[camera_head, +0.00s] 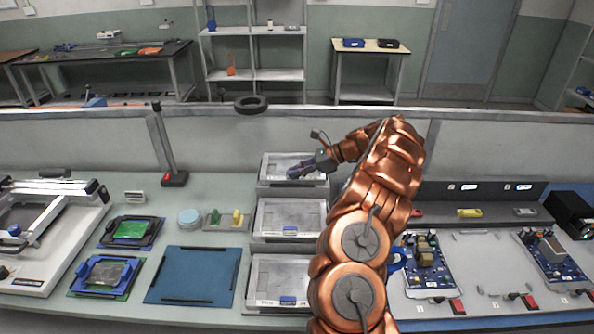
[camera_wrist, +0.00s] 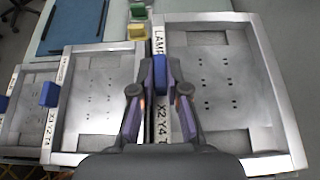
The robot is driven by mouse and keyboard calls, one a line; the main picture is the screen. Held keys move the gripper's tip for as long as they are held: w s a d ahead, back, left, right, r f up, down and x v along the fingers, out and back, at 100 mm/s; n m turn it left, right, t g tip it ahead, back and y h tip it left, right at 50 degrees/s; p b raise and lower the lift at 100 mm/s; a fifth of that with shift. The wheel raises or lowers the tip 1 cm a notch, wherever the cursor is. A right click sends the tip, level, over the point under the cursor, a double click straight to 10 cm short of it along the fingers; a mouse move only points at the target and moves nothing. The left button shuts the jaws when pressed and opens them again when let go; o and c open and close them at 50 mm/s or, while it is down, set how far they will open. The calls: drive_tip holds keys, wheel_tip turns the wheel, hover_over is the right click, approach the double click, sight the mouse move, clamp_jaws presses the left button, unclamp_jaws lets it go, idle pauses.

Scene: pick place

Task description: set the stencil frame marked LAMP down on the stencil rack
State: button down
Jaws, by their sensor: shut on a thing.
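The stencil frame marked LAMP (camera_wrist: 215,75) is a silver frame with a grey perforated sheet and a white label strip, on the right in the wrist view. My gripper (camera_wrist: 159,88) is shut on its blue handle (camera_wrist: 159,68). In the head view my gripper (camera_head: 303,171) is at the front edge of this frame (camera_head: 268,170), the farthest of three in a column. The stencil rack (camera_head: 262,246) shows as a grey stand around the column, mostly covered by frames. I cannot tell whether the LAMP frame rests on it or hangs just above.
Two other stencil frames with blue handles, a middle one (camera_head: 258,219) and a near one (camera_head: 255,280), lie in front. A blue mat (camera_head: 195,275) is to their left. Circuit boards (camera_head: 427,268) stand right of my arm. A low partition (camera_head: 220,140) runs behind.

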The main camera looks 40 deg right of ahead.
drive_tip(key=c, duration=1.1)
unclamp_jaws()
drive_tip(key=shift+c, duration=0.4)
drive_tip(key=shift+c, duration=1.3)
drive_tip(key=shift+r, duration=0.1)
drive_tip(key=shift+r+p, duration=2.4)
drive_tip(key=shift+r, duration=1)
